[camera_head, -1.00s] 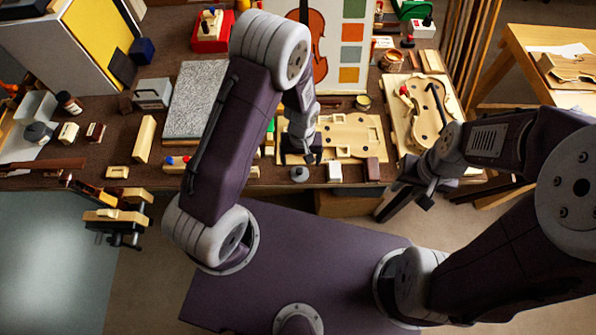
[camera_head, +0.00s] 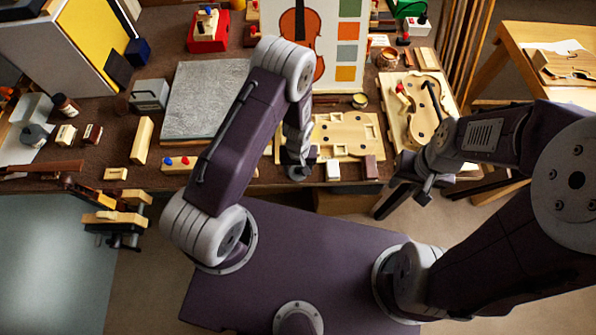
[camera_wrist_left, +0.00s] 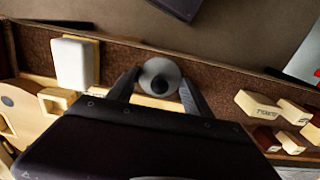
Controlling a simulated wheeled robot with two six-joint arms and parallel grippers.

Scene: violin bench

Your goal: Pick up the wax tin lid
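The wax tin lid (camera_wrist_left: 160,76) looks like a small grey disc with a dark knob. In the left wrist view it lies near the bench's front edge. My left gripper (camera_wrist_left: 159,80) is open, with one finger on each side of the lid and a small gap showing at each. In the head view my left gripper (camera_head: 298,174) points down at the front edge and hides the lid. My right gripper (camera_head: 402,203) is open and empty, in front of the bench to the right. A small round tin (camera_head: 360,100) stands further back.
Small labelled blocks (camera_wrist_left: 258,105) lie on the other side in the wrist view.

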